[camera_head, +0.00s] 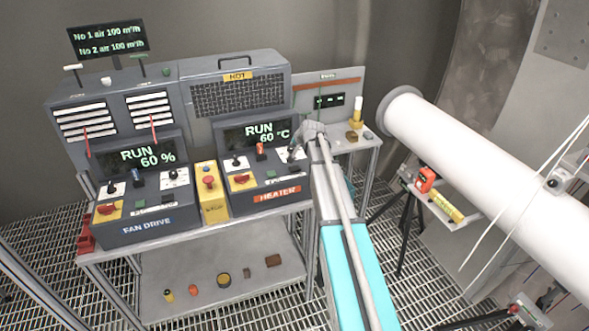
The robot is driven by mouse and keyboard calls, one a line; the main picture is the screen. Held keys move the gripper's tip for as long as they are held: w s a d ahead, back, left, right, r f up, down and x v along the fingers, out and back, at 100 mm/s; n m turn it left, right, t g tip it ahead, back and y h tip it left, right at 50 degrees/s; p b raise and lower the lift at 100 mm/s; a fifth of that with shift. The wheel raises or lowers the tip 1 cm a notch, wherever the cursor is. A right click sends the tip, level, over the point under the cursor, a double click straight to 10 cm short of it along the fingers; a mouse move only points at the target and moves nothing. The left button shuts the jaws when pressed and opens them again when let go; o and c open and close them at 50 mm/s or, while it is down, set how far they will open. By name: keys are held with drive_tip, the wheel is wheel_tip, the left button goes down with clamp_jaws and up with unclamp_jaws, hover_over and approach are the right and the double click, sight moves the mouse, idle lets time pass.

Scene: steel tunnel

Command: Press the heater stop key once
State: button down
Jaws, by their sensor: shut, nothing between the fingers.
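The heater unit (213,146) is the right one of two grey control boxes on the bench. It carries an orange HEATER label (277,195), and its screen (264,132) reads RUN 60 °C. I cannot tell which small key is the stop key. My gripper (292,156) is shut and empty over the panel's right end, hiding part of it. I cannot tell whether it touches anything.
The fan drive unit (148,225) stands left, its screen (147,156) reading RUN 60 %. A yellow box with a red button (208,181) stands between the units. A mesh-fronted HOT box (239,98) is behind. A large white pipe (480,170) crosses the right side. Several small items lie on the lower shelf (250,255).

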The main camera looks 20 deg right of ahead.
sight(293, 167)
drive_tip(key=shift+f, duration=0.1)
wheel_tip(293, 167, down, 9)
drive_tip(key=b, duration=0.8)
drive_tip(key=shift+r+b, duration=0.2)
drive_tip(key=shift+b, duration=0.15)
drive_tip(key=shift+f+b, duration=0.85)
drive_tip(key=shift+b, duration=0.05)
idle(2.3)
drive_tip(key=shift+r, duration=0.2)
drive_tip(key=shift+r+p, duration=0.7)
drive_tip(key=shift+p, duration=0.25)
drive_tip(key=shift+r+p, duration=2.5)
